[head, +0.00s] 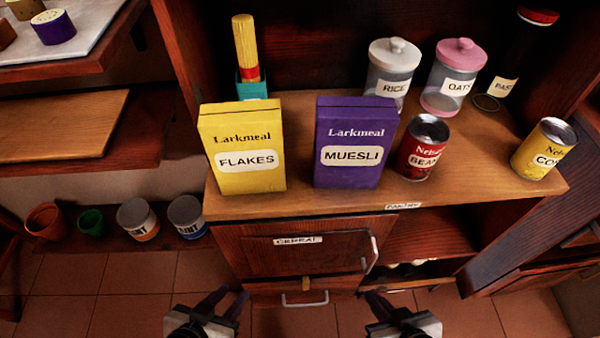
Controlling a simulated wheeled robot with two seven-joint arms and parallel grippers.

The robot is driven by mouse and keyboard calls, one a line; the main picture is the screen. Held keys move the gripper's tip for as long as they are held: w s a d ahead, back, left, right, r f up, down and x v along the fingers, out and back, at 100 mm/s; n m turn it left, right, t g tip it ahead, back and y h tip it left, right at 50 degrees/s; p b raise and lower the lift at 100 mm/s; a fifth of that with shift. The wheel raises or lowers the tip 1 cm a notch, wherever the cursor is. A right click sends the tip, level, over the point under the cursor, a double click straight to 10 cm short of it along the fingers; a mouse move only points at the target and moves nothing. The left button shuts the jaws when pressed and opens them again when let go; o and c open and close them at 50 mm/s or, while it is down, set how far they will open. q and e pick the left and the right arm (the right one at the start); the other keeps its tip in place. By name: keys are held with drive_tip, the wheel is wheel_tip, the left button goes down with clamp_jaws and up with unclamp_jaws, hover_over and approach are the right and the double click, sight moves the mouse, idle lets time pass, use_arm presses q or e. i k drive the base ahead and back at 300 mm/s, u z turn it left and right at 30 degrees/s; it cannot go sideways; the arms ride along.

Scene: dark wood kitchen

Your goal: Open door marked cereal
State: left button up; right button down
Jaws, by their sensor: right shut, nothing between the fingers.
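The wooden cabinet door (310,258) carries a white label reading CEREAL (298,240). It is at the lower centre, under the counter, and looks closed. A pale vertical bar handle (372,254) is at its right edge. My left gripper (236,297) is at the bottom, left of centre, below and in front of the door. Its fingers are apart and empty. My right gripper (374,298) is at the bottom, right of centre, below the door handle and apart from it. It is shut with nothing in it.
A drawer with a bar handle (305,301) is under the door. Open shelving (430,235) lies to its right. On the counter (300,205) stand a FLAKES box (243,172), a MUESLI box (350,172), cans and jars. Pots and paint cans (137,220) stand at the left.

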sight(326, 242)
drive_tip(key=k, duration=0.95)
drive_tip(key=u, duration=0.65)
